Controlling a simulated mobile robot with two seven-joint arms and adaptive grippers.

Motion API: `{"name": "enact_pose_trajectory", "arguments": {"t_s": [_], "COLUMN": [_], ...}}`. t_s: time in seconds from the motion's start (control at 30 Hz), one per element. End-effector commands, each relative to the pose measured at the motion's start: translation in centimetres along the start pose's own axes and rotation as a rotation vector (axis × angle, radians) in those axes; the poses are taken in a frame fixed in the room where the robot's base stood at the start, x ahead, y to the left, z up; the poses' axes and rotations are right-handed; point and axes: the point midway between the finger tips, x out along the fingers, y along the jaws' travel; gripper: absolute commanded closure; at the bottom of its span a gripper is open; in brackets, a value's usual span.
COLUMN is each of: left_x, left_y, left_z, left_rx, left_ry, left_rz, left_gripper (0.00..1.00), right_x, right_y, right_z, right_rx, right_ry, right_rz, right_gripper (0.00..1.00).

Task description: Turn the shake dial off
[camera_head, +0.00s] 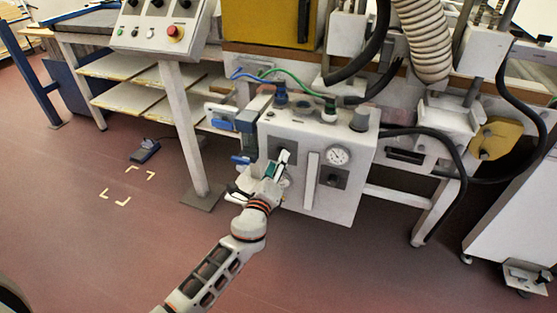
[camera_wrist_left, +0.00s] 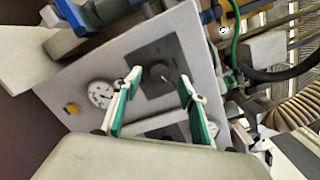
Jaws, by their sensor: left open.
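A dark round dial (camera_wrist_left: 160,73) on a black square plate is on the front of a pale machine box (camera_wrist_left: 205,45). In the left wrist view, it lies between the fingertips of my left gripper (camera_wrist_left: 159,80). The fingers are spread with green inner pads, and I cannot tell whether they touch the dial. In the head view, my left gripper (camera_head: 274,170) is at the left part of the box front (camera_head: 295,205) and hides most of this dial. A second dark knob plate (camera_head: 333,178) is further right on the box. No label is readable. My right gripper is out of view.
A round gauge (camera_head: 338,156) is on the box, with hoses and fittings on top. A blue-and-white fitting (camera_head: 246,122) juts out at its left. A control console (camera_head: 160,27) with a red button stands upper left. Floor in front is clear.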

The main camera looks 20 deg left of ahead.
Motion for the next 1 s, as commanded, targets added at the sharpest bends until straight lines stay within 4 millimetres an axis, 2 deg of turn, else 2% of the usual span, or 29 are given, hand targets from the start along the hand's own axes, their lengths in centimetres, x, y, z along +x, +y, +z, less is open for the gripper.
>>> {"name": "enact_pose_trajectory", "arguments": {"t_s": [0.2,0.53,0.67,0.7,1.0], "left_x": [1.9,2.2,2.2,2.2,2.2], "left_y": [0.1,0.0,0.0,0.0,0.0], "left_z": [-0.1,0.0,0.0,0.0,0.0], "left_rx": [-0.001,-0.002,-0.002,-0.002,-0.022], "left_ry": [0.001,0.000,0.000,0.000,0.001], "left_rz": [0.002,0.001,0.001,0.001,0.002], "left_gripper": [0.58,0.58,0.92,0.97,0.97], "right_x": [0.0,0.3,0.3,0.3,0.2], "right_y": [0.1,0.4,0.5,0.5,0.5], "right_z": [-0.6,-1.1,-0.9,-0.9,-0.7], "right_rx": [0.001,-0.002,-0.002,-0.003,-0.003], "right_ry": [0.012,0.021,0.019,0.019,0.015], "right_rz": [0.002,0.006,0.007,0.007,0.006], "right_gripper": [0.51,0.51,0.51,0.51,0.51]}}
